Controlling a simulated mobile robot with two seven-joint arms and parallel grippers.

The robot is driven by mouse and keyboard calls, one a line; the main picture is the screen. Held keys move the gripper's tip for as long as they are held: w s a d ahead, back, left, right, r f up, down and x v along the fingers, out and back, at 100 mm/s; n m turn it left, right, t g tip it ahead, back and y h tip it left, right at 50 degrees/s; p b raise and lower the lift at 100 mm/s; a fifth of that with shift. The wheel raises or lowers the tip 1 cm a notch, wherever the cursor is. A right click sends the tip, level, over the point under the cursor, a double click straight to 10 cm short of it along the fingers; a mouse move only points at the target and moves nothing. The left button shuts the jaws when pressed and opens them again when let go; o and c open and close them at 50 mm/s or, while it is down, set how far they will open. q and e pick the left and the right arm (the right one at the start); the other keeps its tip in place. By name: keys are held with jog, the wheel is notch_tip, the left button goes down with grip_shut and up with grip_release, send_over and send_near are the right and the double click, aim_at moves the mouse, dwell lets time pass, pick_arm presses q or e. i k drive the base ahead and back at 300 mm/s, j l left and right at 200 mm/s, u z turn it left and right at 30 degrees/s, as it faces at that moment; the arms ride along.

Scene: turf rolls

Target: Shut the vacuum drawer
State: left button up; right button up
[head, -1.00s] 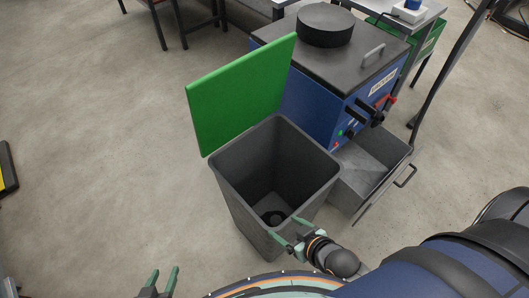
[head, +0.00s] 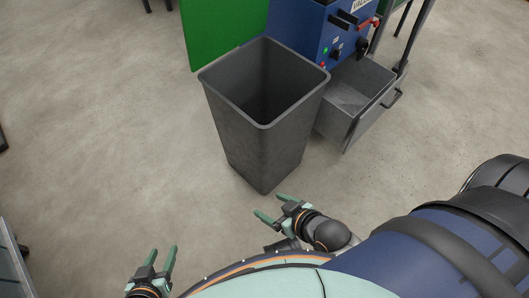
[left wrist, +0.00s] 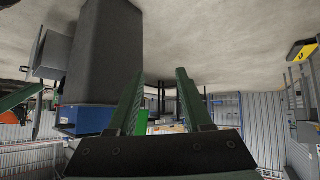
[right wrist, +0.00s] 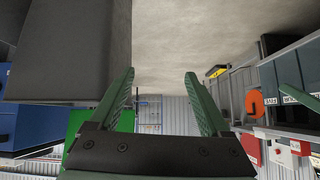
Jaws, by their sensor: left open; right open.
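The vacuum drawer (head: 341,131) is a grey metal box, pulled out from the lower front of the blue vacuum machine (head: 318,28). Its bar handle (head: 393,99) is on the outer right side. A drawer-like grey box (left wrist: 52,55) also shows at the upper left of the left wrist view. My right gripper (head: 268,206) is open and empty, below the bin and well short of the drawer. My left gripper (head: 163,254) is open and empty, lower left, farther from the drawer. Neither gripper touches the drawer.
A tall dark grey bin (head: 262,140) stands left of the drawer, close beside it, between my grippers and the machine. A green panel (head: 222,30) rises behind the bin. A dark post (head: 411,38) stands right of the machine. Floor in front of the drawer is clear.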

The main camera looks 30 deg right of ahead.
aim_at(356, 94)
jog(key=k+j, duration=0.1)
jog(key=z, duration=1.85)
